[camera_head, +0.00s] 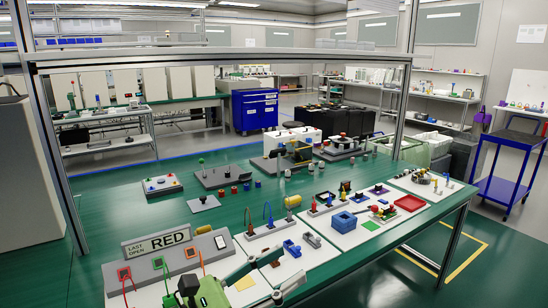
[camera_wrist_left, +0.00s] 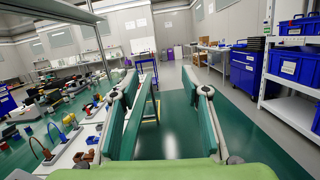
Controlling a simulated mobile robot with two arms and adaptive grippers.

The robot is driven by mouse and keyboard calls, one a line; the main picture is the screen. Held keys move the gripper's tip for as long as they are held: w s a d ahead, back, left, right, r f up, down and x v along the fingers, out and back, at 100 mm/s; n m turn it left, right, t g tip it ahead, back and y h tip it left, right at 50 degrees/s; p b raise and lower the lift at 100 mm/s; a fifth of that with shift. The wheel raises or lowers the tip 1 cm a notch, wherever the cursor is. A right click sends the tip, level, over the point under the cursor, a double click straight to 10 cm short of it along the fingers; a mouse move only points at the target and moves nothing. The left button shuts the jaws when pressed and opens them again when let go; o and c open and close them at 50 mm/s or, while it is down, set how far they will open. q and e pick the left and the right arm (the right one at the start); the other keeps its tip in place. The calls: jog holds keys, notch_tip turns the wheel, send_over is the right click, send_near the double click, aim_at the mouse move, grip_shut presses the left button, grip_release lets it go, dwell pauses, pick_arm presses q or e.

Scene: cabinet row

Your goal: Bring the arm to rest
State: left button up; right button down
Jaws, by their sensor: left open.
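My left gripper (camera_head: 284,266) is low in the head view, above the near edge of the green table (camera_head: 130,215). Its green body is at the bottom, and its two grey fingers point to the right. In the left wrist view the gripper (camera_wrist_left: 160,76) has its two long fingers wide apart with nothing between them. Through the gap, green floor and a blue cart show. My right gripper is in neither view.
A blue cart (camera_head: 506,170) stands beyond the table's right end, with open floor between.

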pick_arm(q)
jog(key=w+a+f+n+t+y, duration=0.2)
jog(key=a+n+t+y, duration=0.4)
jog(key=n, duration=0.7)
jog(key=w+a+f+n+t+y, duration=0.15)
jog(key=a+n+t+y, duration=0.25)
jog(key=a+n+y, duration=0.7)
jog(key=s+a+f+n+g+y, duration=0.1)
jog(key=s+a+f+n+g, duration=0.15)
jog(key=f+n, duration=0.5)
jog(key=s+a+f+n+g+y, duration=0.1)
jog(key=s+a+f+n+g, duration=0.2)
jog(key=f+n, duration=0.45)
jog(key=s+f+n+g+h, duration=0.1)
jog(key=s+f+n+g, duration=0.3)
jog(key=s+f+g, duration=0.5)
jog(key=s+f+n+g, duration=0.2)
jog(key=s+f+n, duration=0.3)
jog(key=s, duration=0.7)
jog(key=s+d+f+m+g, duration=0.1)
jog(key=s+f+g, duration=0.15)
jog(key=f, duration=2.55)
jog(key=s+a+f+p, duration=0.1)
jog(key=s+a+f, duration=0.2)
jog(key=s+f, duration=1.1)
jog(key=s, duration=0.3)
jog(key=shift+s+f, duration=0.2)
jog(key=shift+f, duration=0.15)
